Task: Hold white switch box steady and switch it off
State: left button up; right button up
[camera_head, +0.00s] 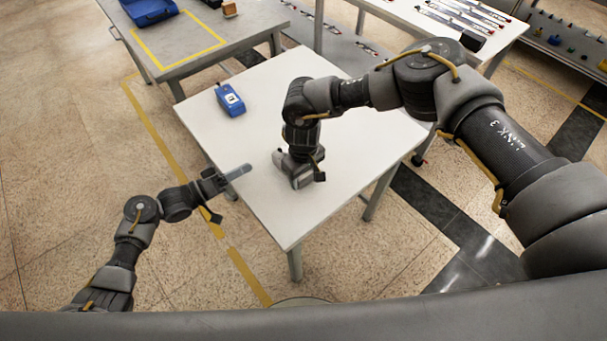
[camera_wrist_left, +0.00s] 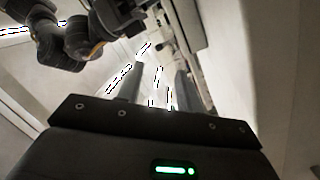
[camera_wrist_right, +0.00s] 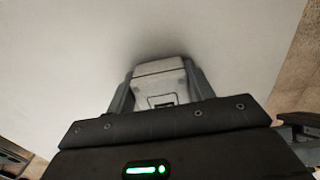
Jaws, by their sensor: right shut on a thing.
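The white switch box (camera_wrist_right: 158,70) sits between the two fingers of my right gripper (camera_wrist_right: 160,85) in the right wrist view. A dark-outlined rectangular detail (camera_wrist_right: 162,100) shows on its near face; whether it is on or off cannot be told. In the head view my right gripper (camera_head: 298,174) points down at the white table (camera_head: 262,202), shut on the box, which it mostly hides. My left gripper (camera_head: 238,172) is at the table's left edge, apart from the box. Its fingers are spread and empty in the left wrist view (camera_wrist_left: 158,85).
A blue device (camera_head: 230,99) with a white label lies on the table's far left part. A grey table (camera_head: 190,60) with a yellow outline and a blue case (camera_head: 150,10) stands behind. Another table (camera_head: 400,12) with long parts is at the back right. The table's front is clear.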

pick_arm(q)
jog(key=shift+r, duration=0.1)
jog(key=shift+c, duration=1)
jog(key=a+m, duration=0.1)
jog(key=a+r+g, duration=0.1)
jog(key=m, duration=0.1)
jog(key=shift+w+a+r+m+y, duration=0.25)
jog(key=shift+a+m+y, duration=0.05)
jog(key=shift+a+y, duration=0.1)
grip_shut()
jog(key=m, duration=0.1)
jog(key=m+g, duration=0.1)
jog(key=m, duration=0.1)
jog(key=shift+s+a+r, duration=0.1)
jog(key=shift+a+r, duration=0.1)
jog(key=shift+a, duration=0.1)
jog(key=m, duration=0.2)
jog(key=m+y, duration=0.1)
jog(key=shift+s+a+r+g, duration=0.15)
jog(key=shift+a+r+g, duration=0.05)
jog(key=shift+a+g, duration=0.1)
jog(key=n+y, duration=0.1)
jog(key=n, duration=1)
jog(key=s+n+y, duration=0.1)
jog(key=n, duration=1)
jog(key=s+r+n+y, duration=0.1)
jog(key=n, duration=1)
jog(key=shift+a+r+n, duration=0.1)
jog(key=shift+a+n, duration=0.2)
